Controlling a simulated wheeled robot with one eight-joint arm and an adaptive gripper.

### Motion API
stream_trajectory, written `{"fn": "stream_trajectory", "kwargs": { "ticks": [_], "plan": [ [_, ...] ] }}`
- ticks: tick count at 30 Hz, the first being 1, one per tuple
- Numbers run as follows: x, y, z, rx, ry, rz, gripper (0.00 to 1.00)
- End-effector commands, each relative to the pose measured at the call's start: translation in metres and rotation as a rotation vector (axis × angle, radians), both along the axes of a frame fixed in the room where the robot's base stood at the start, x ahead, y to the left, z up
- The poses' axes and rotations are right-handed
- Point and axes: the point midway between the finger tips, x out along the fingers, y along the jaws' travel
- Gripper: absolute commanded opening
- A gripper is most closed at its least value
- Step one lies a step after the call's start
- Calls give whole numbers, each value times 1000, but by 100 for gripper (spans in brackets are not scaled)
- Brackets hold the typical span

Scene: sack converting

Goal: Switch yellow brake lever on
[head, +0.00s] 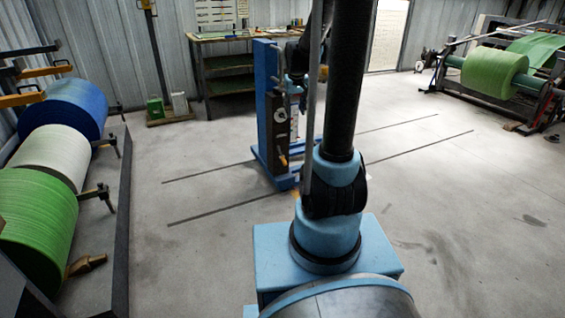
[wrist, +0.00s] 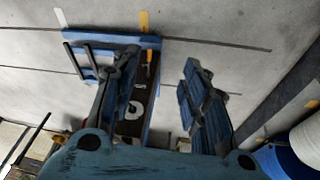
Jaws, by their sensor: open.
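The yellow brake lever (head: 283,160) is small and sits low on a dark panel (head: 280,138) of a blue stand (head: 262,100). In the wrist view the lever (wrist: 149,56) shows at the far end of the panel, beyond a white disc (wrist: 134,112). My gripper (wrist: 150,75) is open, its two fingers spread wide. The left finger overlaps the stand in the picture; the right finger is over bare floor. Nothing is between the fingers, and no contact with the lever shows. In the head view my arm hides part of the stand's right side.
Large blue, white and green rolls (head: 45,160) stand on a rack at the left. A workbench (head: 225,85) is against the back wall, and a machine with a green roll (head: 495,72) is at the right. The grey floor around the stand is mostly clear.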

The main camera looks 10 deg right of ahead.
Motion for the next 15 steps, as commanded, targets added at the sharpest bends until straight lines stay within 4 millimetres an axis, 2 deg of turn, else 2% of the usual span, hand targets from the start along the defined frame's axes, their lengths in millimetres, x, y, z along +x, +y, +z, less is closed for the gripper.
{"fn": "stream_trajectory", "kwargs": {
  "ticks": [1, 3, 8, 15],
  "plan": [
    [17, 0, -6, -3, -4, 4, 41],
    [38, 1, -15, -7, -9, 9, 41],
    [83, 2, -39, -15, -21, 21, 41],
    [147, 4, -85, -29, -42, 41, 41]
  ]
}}
